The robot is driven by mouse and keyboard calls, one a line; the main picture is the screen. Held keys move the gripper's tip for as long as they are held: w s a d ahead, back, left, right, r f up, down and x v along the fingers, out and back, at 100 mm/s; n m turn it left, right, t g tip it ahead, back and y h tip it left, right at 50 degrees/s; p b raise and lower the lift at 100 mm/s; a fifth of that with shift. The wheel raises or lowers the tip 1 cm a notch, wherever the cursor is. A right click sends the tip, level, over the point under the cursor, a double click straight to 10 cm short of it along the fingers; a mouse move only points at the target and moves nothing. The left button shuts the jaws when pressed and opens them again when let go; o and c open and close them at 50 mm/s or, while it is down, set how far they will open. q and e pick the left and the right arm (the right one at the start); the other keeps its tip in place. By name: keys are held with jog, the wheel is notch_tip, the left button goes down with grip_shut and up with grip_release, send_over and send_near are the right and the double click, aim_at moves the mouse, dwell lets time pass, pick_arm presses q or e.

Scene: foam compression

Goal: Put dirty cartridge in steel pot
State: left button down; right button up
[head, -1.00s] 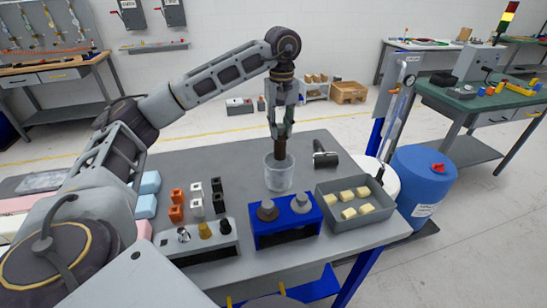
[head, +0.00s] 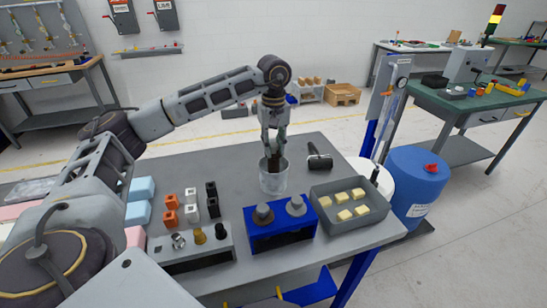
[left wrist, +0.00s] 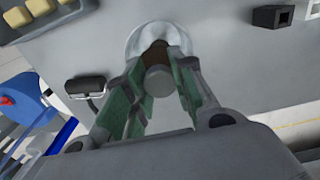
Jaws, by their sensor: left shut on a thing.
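The pot (head: 273,184), a pale grey, see-through-looking vessel, stands upright on the grey table; the left wrist view shows part of its rim (left wrist: 136,40). My left gripper (head: 274,147) points down above the pot, its fingertips close to the rim. It is shut on the dirty cartridge (head: 273,164), a dark brown cylinder, upright, its lower part inside the pot's mouth. In the left wrist view the cartridge (left wrist: 157,55) sits between the green-padded fingers (left wrist: 158,85), with a grey round end towards the camera. Whether it touches the pot's bottom I cannot tell. My right gripper is not in view.
A black cylindrical tool (head: 319,158) lies right of the pot. A grey tray (head: 374,213) of yellow foam blocks and a blue fixture (head: 281,238) stand in front. Orange, white and black blocks (head: 192,213) stand to the left. The table behind the pot is clear.

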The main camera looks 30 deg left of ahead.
pick_arm(q)
jog(key=shift+f, duration=0.3)
